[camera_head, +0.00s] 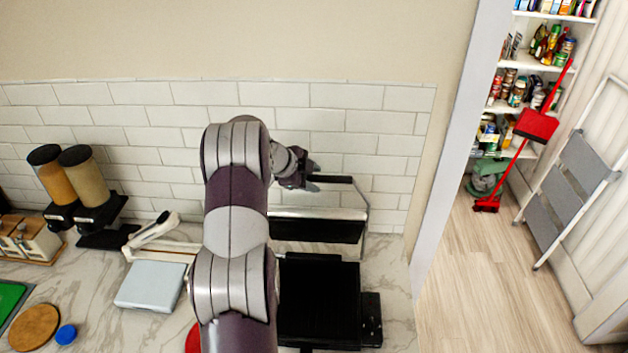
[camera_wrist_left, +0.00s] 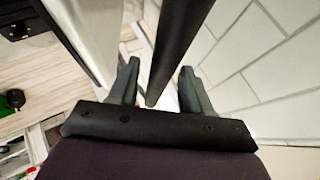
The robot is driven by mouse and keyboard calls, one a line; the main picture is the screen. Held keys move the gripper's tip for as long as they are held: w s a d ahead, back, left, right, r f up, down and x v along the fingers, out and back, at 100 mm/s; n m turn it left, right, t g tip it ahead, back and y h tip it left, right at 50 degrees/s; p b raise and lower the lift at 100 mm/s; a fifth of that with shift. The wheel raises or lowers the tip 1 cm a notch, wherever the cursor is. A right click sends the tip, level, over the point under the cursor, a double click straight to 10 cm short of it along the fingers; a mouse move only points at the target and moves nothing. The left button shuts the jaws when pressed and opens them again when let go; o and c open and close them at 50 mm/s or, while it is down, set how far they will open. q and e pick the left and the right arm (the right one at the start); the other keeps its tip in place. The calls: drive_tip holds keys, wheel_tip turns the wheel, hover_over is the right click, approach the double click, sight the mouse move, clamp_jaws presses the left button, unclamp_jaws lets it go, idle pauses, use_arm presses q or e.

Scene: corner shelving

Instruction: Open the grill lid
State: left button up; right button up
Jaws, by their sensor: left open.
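The grill stands on the counter with its black base (camera_head: 318,300) in front. Its lid (camera_head: 325,230) is raised steeply at the back, near the tiled wall, so the grill looks open. The dark handle (camera_head: 335,179) runs along the lid's top edge. My left gripper (camera_head: 308,178) is at the left end of that handle. In the left wrist view my left gripper's fingers (camera_wrist_left: 159,85) are apart, with the black handle bar (camera_wrist_left: 178,40) running between them; I cannot tell whether they touch it. My arm hides the grill's left side. My right gripper is not in view.
A white-topped appliance (camera_head: 150,285) with a raised arm stands left of my arm. Two dispensers (camera_head: 85,180) are farther left, with a round wooden board (camera_head: 35,325) in front. The tiled wall (camera_head: 390,130) is close behind the lid. A pantry doorway opens at right.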

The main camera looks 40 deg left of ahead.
use_arm(q)
drive_tip(key=b+v, duration=0.3)
drive_tip(key=v, duration=0.8)
drive_tip(key=shift+a, duration=0.1)
